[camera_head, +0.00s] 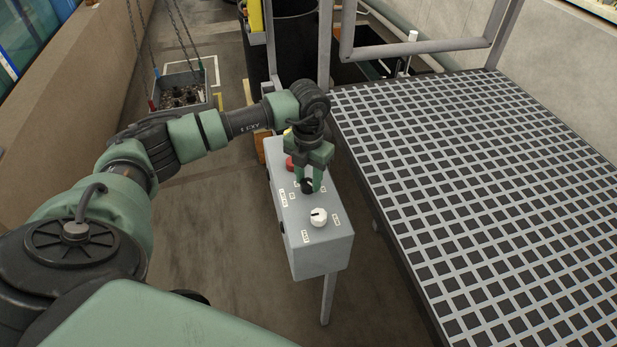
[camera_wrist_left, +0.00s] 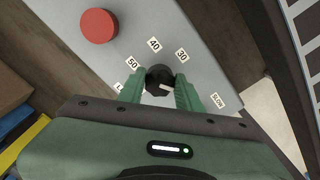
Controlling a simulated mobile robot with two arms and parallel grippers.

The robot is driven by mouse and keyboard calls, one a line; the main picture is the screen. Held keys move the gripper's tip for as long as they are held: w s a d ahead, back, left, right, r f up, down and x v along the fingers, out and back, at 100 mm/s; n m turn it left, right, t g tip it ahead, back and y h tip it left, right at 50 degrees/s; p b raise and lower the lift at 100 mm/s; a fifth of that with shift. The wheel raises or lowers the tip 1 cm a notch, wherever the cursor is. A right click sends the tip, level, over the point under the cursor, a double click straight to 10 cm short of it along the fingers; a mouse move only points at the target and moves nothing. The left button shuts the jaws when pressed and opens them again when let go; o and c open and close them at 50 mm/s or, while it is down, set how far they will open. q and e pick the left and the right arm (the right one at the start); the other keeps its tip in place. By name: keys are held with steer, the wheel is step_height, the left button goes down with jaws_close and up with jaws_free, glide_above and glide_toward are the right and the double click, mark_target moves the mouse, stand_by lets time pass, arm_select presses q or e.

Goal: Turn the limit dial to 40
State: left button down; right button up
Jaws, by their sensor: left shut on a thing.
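The limit dial is a black round knob (camera_wrist_left: 159,80) on a grey control box (camera_head: 309,240). The labels 50, 40 and 30 (camera_wrist_left: 182,55) stand around its far side in the left wrist view. A pale pointer mark on the knob points to the lower right in that view, away from the 40 label (camera_wrist_left: 154,44). My left gripper (camera_head: 311,181) reaches down over the box. Its green fingers (camera_wrist_left: 160,88) are shut on the black knob from both sides. My right gripper is not in view.
A red button (camera_wrist_left: 99,26) sits beyond the dial, and a white knob (camera_head: 318,217) sits on the nearer part of the box. A grid-topped platform (camera_head: 480,160) stands close on the right. A tray on chains (camera_head: 180,90) hangs at the back left.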

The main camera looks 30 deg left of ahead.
arm_select(q)
steer(key=shift+f+m+b, duration=0.1)
steer(key=shift+m+b, duration=0.5)
steer(key=shift+m, duration=0.1)
steer(key=shift+m+b, duration=0.65)
steer(key=shift+m, duration=0.15)
steer(key=m+b, duration=0.3)
steer(key=m, duration=0.1)
steer(key=shift+d, duration=0.1)
steer(key=shift+m+b, duration=1.1)
steer(key=shift+m, duration=1.3)
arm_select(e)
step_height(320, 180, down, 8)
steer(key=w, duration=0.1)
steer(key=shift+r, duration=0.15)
arm_select(q)
steer(key=shift+r, duration=0.2)
steer(key=c, duration=1)
jaws_free()
steer(key=shift+o, duration=0.2)
